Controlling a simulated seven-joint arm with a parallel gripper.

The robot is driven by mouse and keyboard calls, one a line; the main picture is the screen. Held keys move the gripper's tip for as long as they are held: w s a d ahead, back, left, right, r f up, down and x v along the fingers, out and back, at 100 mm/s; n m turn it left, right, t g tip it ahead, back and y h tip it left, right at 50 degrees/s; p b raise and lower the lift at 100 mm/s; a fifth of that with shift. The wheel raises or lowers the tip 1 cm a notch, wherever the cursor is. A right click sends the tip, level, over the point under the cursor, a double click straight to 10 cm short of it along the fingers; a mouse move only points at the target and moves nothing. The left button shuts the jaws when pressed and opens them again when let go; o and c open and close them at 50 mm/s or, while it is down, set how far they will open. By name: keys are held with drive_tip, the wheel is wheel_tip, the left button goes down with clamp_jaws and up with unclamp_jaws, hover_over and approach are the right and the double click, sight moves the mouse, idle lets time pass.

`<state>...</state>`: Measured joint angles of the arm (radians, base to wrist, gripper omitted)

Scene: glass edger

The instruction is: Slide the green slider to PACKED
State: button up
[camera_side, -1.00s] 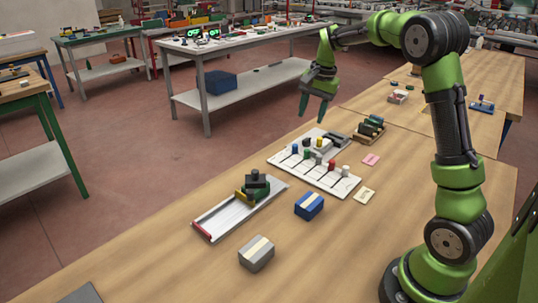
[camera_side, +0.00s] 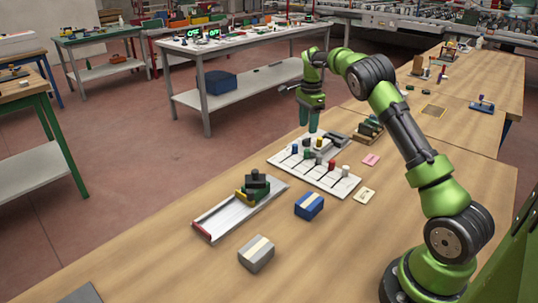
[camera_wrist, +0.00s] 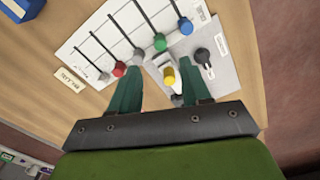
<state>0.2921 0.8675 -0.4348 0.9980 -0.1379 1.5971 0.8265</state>
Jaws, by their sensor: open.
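The green slider (camera_side: 307,153) has a round knob on the white slotted board (camera_side: 340,187). It stands between the blue slider (camera_side: 295,149) and a grey one (camera_side: 318,160). In the wrist view the green knob (camera_wrist: 160,42) is at the slot end nearer the grey plate. My gripper (camera_side: 308,127) is open and empty, pointing down above the board's far side. In the wrist view my gripper (camera_wrist: 160,92) has its fingers spread to either side of the yellow knob, apart from the green slider. The board's small labels are too blurred to read surely.
The yellow knob (camera_wrist: 169,76) and black knob (camera_wrist: 202,55) stand on a grey plate beside the board. A red slider (camera_side: 331,164) and a white one (camera_side: 346,169) share the board. A blue box (camera_side: 309,206) and metal rail (camera_side: 230,217) lie nearer the front.

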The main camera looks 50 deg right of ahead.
sight(306, 150)
wheel_tip(306, 150, down, 10)
drive_tip(key=shift+r, duration=0.1)
idle(0.4)
clamp_jaws()
